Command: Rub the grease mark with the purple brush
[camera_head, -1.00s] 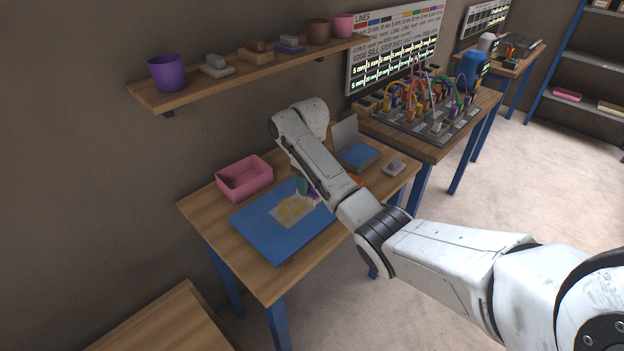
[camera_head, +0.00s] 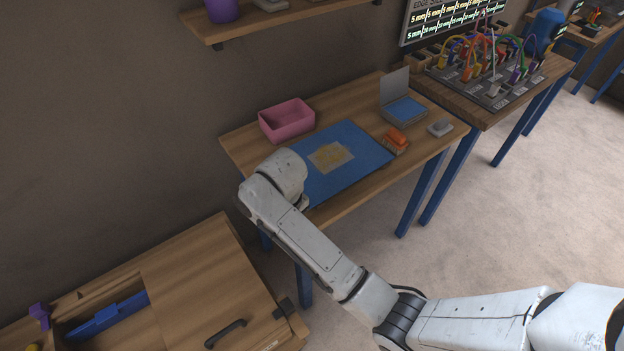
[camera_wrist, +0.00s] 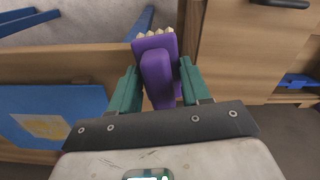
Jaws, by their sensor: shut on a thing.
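The purple brush (camera_wrist: 157,72) is between the two green fingers of my gripper (camera_wrist: 156,90) in the wrist view. The gripper is shut on it, and pale bristle tufts show at its far end. In the head view my gripper and the brush are hidden behind my arm. The grease mark (camera_head: 330,155) is a yellowish smear on a pale patch on the blue mat (camera_head: 352,178). It also shows at the left of the wrist view (camera_wrist: 42,126). The brush is apart from the mark, off to its side.
A pink bin (camera_head: 287,121) stands behind the mat. An orange brush-like block (camera_head: 396,140), an open case with a blue pad (camera_head: 404,110) and a grey block (camera_head: 440,128) lie to the right. A wooden cabinet (camera_head: 190,300) with an open compartment stands at lower left.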

